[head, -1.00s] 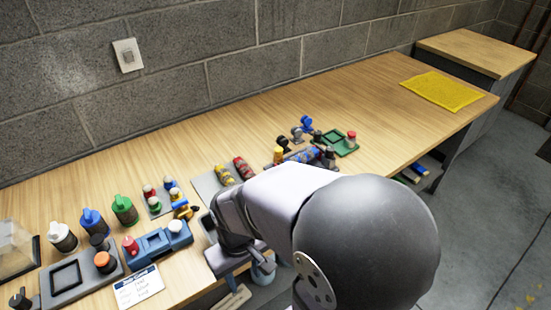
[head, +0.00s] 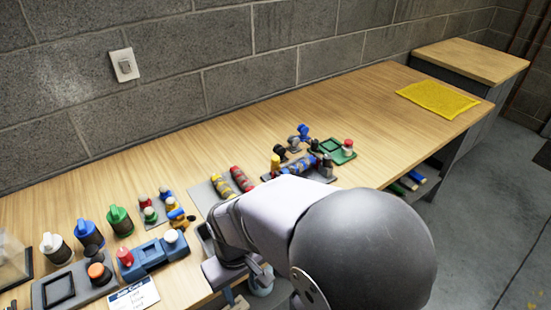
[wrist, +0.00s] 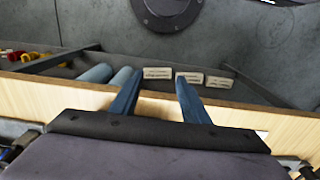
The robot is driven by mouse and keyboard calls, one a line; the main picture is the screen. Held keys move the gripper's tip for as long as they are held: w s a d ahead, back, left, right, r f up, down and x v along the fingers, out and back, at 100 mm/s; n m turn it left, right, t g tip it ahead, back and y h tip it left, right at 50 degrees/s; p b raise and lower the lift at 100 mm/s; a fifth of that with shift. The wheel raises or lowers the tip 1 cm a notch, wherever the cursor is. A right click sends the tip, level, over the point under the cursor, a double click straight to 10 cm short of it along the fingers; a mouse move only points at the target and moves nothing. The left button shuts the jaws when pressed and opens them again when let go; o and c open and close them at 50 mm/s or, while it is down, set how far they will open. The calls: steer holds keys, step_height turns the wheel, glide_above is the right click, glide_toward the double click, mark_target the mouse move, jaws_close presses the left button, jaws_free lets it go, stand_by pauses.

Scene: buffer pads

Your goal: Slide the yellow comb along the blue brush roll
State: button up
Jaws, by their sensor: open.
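The blue brush roll (head: 298,168) appears to lie in a small dark fixture on the table, just beyond my forearm in the head view. It is small there, with red bits on it, and my forearm is close in front. A small yellow piece (head: 276,162) stands at the fixture's left end. It may be the yellow comb, but its shape is too small to tell. My gripper (wrist: 158,92) is open and empty in the wrist view, with two blue fingers apart. It points down over the table's front edge, away from the roll and the yellow piece.
Left of the arm are bottles (head: 88,234), a blue device (head: 153,255) and a white card (head: 134,296). A green tray (head: 333,150) and yellow mat (head: 438,97) lie to the right. Below the edge, a shelf holds grey-blue rolls (wrist: 95,74) and pale blocks (wrist: 188,77).

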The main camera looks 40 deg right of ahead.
steer(key=shift+d, duration=0.1)
steer(key=shift+c, duration=0.2)
step_height(320, 180, up, 12)
steer(key=m+t+h+p, duration=0.3)
steer(key=m+p, duration=0.6)
steer(key=p, duration=0.4)
glide_above(276, 158)
steer(key=s+a, duration=0.2)
steer(key=shift+a+f, duration=0.15)
steer(key=shift+a, duration=0.05)
steer(key=shift+f, duration=0.1)
steer(key=shift+p+x, duration=1.1)
steer(key=shift+x, duration=2.4)
steer(key=shift+c, duration=0.3)
steer(key=shift+d, duration=0.1)
jaws_close()
